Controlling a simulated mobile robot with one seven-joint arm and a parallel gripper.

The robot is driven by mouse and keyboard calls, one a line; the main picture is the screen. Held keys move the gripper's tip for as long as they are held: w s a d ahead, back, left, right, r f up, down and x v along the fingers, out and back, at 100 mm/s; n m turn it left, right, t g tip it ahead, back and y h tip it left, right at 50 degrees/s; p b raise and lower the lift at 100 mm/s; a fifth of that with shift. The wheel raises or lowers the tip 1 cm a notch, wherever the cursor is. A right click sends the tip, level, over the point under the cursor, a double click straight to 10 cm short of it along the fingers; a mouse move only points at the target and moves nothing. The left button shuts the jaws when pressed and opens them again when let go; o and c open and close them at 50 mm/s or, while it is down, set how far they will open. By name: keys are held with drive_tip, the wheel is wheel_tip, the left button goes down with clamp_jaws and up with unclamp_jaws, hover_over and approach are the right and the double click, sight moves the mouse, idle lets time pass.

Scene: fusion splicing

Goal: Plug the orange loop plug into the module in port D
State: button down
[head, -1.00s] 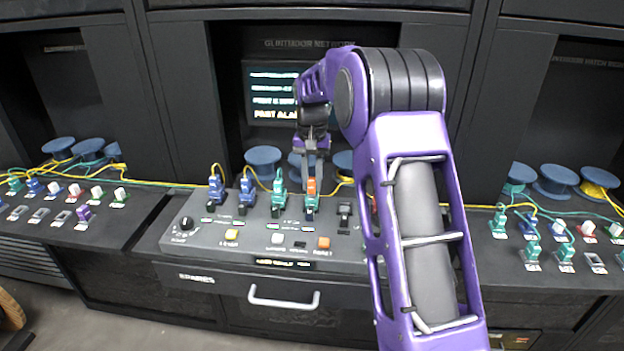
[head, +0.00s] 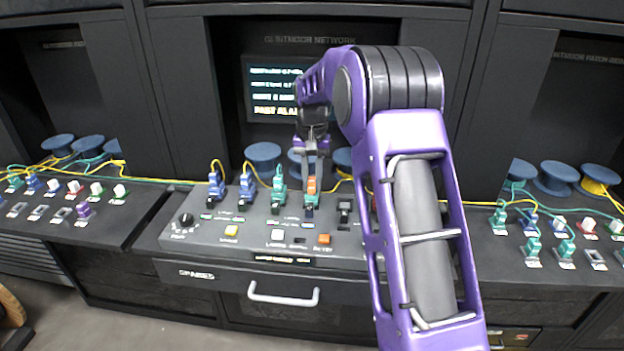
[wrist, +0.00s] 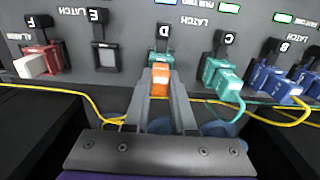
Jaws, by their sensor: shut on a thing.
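The orange loop plug (wrist: 160,80) is between the fingers of my gripper (wrist: 160,92), which is shut on it. In the wrist view it lines up with the teal module (wrist: 162,57) in port D, its front end at the module's near end. Whether it is fully seated I cannot tell. In the head view the orange plug (head: 311,185) sits upright directly above the teal module, below my gripper (head: 312,166). A black latch (wrist: 163,33) stands at the port, beside the letter D.
A teal module with a teal cable (wrist: 222,75) sits beside port D, with blue ones (wrist: 275,82) beyond. Port E (wrist: 106,57) looks empty. A red module with a white plug (wrist: 38,62) sits at the alarm port. Yellow cables (wrist: 85,95) run behind the console.

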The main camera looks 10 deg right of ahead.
drive_tip(key=c, duration=0.7)
unclamp_jaws()
drive_tip(key=shift+r, duration=0.1)
wheel_tip(320, 180, up, 17)
drive_tip(key=shift+r+p, duration=0.15)
drive_tip(key=shift+p, duration=0.6)
